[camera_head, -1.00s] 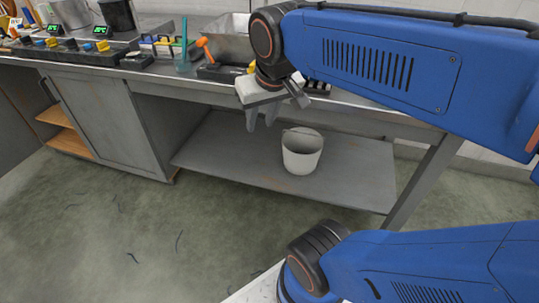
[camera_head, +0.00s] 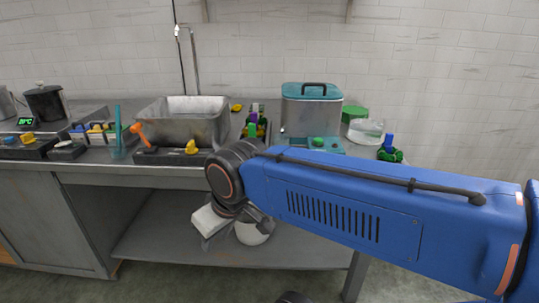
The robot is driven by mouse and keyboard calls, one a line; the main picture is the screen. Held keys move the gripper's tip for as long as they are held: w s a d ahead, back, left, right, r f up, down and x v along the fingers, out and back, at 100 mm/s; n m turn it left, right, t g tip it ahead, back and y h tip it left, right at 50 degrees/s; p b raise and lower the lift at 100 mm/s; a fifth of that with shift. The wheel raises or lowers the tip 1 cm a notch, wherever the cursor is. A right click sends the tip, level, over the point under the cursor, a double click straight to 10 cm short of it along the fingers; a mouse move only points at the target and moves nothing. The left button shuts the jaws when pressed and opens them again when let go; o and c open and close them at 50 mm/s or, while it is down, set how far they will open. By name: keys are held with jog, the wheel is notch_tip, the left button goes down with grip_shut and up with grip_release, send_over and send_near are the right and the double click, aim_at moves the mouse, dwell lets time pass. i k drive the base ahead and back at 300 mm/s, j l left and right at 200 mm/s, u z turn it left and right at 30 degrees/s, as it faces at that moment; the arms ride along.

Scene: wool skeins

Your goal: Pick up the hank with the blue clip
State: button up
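A small dark green bundle (camera_head: 390,156), which looks like a hank, lies at the right of the counter, partly behind my arm. A blue piece (camera_head: 388,141) that looks like a clip stands up from it. Several more small bundles (camera_head: 255,128) lie in a row right of the metal sink, with green and purple pieces on them. My gripper (camera_head: 210,238) hangs in front of the counter's edge, below the top and well left of the green bundle. Its fingers are small and unclear, so I cannot tell whether they are apart.
A metal basin (camera_head: 185,122), a teal-lidded box (camera_head: 311,112), a clear bowl (camera_head: 366,131) and a green round thing (camera_head: 354,113) stand on the counter (camera_head: 95,167). Racks with coloured pieces (camera_head: 28,148) are at left. A white bucket (camera_head: 252,234) sits on the lower shelf.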

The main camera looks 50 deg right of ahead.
aim_at(384, 153)
jog(key=z, duration=2.2)
